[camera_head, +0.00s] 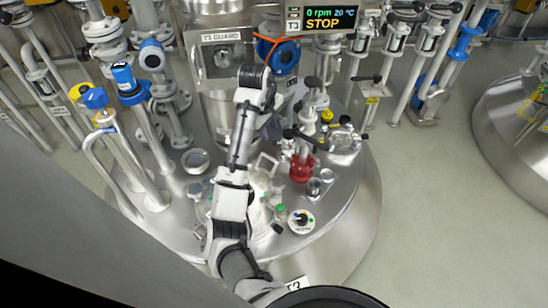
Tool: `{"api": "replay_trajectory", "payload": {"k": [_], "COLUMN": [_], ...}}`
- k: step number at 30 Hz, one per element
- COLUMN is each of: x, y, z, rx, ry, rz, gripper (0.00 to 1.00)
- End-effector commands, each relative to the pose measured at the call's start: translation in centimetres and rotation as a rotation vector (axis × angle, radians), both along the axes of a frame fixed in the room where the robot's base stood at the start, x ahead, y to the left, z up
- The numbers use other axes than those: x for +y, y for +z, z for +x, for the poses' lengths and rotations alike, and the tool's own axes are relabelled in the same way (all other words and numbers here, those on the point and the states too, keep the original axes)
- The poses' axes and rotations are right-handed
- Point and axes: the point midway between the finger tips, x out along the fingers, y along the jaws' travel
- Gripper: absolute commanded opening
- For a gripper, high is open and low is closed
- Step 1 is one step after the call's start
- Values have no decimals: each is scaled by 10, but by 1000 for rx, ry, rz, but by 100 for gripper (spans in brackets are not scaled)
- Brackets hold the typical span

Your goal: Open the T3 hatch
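The arm's far end is near the column marked T3 GUARD (222,50). My gripper's fingers cannot be made out there, nor anything held.
A display (322,19) reads 0 rpm, 20 °C, STOP. A red fitting (302,168), black-handled valves and a round dial (301,221) stand right of my arm. Blue-topped pipes (130,85) crowd the left. Another steel vessel (515,130) is far right; the floor between is clear.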

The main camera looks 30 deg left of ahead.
Motion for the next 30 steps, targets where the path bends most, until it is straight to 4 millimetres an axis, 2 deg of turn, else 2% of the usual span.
{"api": "replay_trajectory", "payload": {"k": [2, 5, 8, 21, 25, 30], "x": [-1, -2, -4, -4, -5, -5], "y": [-11, -20, -33, -115, -133, -145], "z": [-8, -10, -7, 9, 13, 16], "rx": [52, 72, 70, 70, 68, 67], "ry": [13, 17, 14, 16, 16, 15], "rz": [-18, -26, -27, -24, -24, -23], "gripper": [33, 33, 33, 33, 33, 33]}}
